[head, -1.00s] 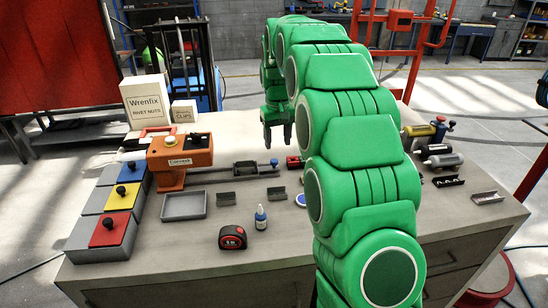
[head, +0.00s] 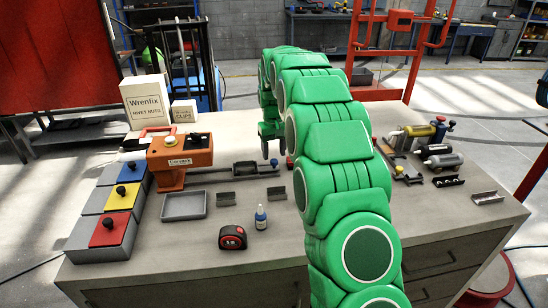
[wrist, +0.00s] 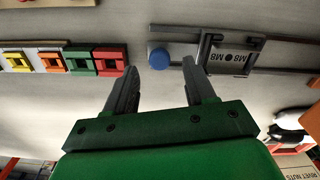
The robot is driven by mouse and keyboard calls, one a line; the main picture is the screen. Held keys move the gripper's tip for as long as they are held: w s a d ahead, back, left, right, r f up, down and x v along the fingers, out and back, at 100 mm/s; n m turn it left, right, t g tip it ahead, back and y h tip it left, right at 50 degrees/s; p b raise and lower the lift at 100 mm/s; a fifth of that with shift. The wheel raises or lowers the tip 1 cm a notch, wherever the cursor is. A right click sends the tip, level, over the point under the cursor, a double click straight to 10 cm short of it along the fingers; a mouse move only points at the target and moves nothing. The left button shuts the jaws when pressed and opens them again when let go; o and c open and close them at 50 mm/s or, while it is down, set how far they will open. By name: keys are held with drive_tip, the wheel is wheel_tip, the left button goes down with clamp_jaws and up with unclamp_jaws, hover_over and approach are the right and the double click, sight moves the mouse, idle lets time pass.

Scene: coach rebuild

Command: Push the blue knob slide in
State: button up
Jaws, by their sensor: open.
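The blue knob (head: 274,162) sits at the right end of the slide, on a rod beside a grey carriage (head: 245,168) on a dark rail. In the wrist view the blue knob (wrist: 158,58) shows just beyond my fingertips, in the gap between them. The carriage there is a grey frame around a plate marked M8 (wrist: 233,57), to the knob's right. My gripper (head: 270,153) is open and empty, over the bench near the knob; it also shows in the wrist view (wrist: 162,76). I cannot tell whether a finger touches the knob.
An orange press (head: 180,152) stands at the slide's left end. Coloured blocks (wrist: 82,60) lie in a row left of the knob in the wrist view. A tape measure (head: 232,237), a small bottle (head: 261,217) and a grey tray (head: 184,205) stand nearer the front.

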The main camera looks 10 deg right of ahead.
drive_tip(key=shift+f, duration=1.4)
clamp_jaws()
